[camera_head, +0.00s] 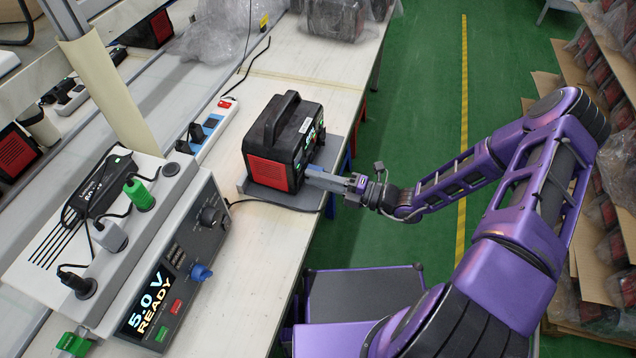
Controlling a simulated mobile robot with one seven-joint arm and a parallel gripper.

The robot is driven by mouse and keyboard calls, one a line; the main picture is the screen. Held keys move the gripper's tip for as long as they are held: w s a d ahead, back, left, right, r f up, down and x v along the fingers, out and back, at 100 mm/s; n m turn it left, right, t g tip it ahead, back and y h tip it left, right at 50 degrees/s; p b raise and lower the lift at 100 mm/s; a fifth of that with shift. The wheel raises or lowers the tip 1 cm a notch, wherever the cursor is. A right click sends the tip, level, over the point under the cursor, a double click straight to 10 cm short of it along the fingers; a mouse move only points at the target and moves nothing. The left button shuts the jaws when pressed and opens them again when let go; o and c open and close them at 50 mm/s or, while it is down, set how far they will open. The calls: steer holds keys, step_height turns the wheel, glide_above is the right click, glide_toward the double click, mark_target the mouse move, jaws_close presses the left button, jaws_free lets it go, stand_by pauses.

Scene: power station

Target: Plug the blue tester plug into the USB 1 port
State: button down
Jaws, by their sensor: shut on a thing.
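The black and red power station (284,140) stands on a grey tray (258,190) on the bench, with its port face turned right. My gripper (312,173) is at the lower part of that face, reaching in from the right. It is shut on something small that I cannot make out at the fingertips. The USB 1 port is too small to tell apart. The grey tester (189,251) at the lower left reads "5.0 V READY". A blue piece (200,272) sits on its front panel; I cannot tell whether it is a knob or a plug.
Green (139,195), grey (110,237) and black (77,284) plugs stand on the tester top. A thin dark cable runs along the bench near the tray. A white power strip (213,133) lies behind the station. A green floor (412,110) is at the right.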

stand_by(0.3)
steer(key=c, duration=0.8)
jaws_free()
steer(key=shift+o, duration=0.2)
steer(key=v, duration=1.7)
steer(key=shift+d, duration=0.25)
